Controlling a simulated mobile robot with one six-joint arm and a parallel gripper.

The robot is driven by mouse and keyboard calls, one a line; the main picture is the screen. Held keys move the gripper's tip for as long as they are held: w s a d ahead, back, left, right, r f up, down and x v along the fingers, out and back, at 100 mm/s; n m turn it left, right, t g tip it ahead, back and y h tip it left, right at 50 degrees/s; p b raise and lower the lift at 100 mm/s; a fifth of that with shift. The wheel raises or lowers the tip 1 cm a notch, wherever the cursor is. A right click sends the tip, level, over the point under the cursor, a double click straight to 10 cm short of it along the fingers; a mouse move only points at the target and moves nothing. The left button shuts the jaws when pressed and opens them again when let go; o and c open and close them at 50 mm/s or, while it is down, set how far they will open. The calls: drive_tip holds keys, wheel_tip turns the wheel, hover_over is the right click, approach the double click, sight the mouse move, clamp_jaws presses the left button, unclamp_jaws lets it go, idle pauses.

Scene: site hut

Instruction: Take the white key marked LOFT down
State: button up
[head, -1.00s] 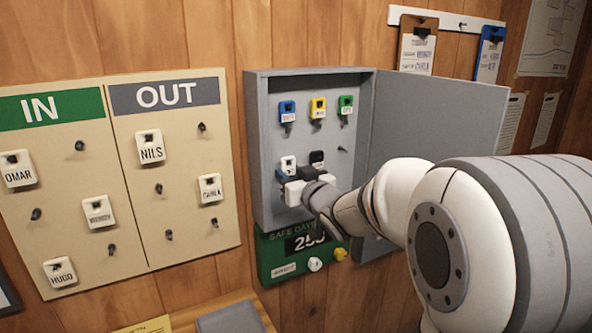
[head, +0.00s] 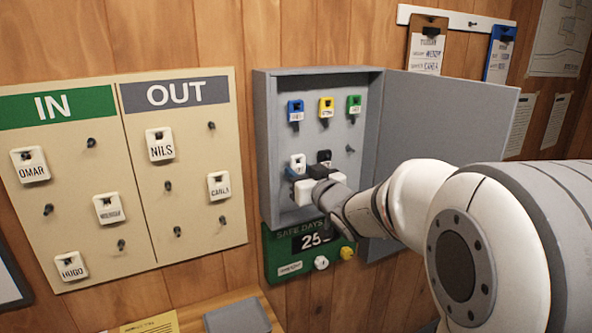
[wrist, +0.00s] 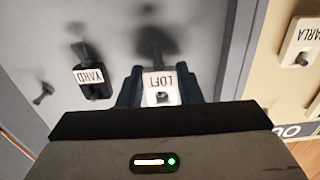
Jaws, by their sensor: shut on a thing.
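The white key marked LOFT (wrist: 161,82) is between the two dark fingers of my gripper (wrist: 158,92) in the wrist view, where its lettering appears upside down. The fingers are shut on its sides. A dark spot shows at the hole of its tag; I cannot tell whether it bears on its peg. In the head view the white key (head: 298,160) shows in the lower row of the grey key cabinet (head: 262,150), partly hidden by my gripper (head: 301,174).
The black YARD key (wrist: 92,78) hangs close beside my gripper. Blue (head: 295,108), yellow (head: 326,106) and green (head: 354,103) keys hang above. The cabinet door (head: 440,125) stands open at right. The IN/OUT board (head: 135,220) is at left, with its CARLA tag (wrist: 301,42) near.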

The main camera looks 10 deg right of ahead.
drive_tip(key=v, duration=0.6)
idle(0.7)
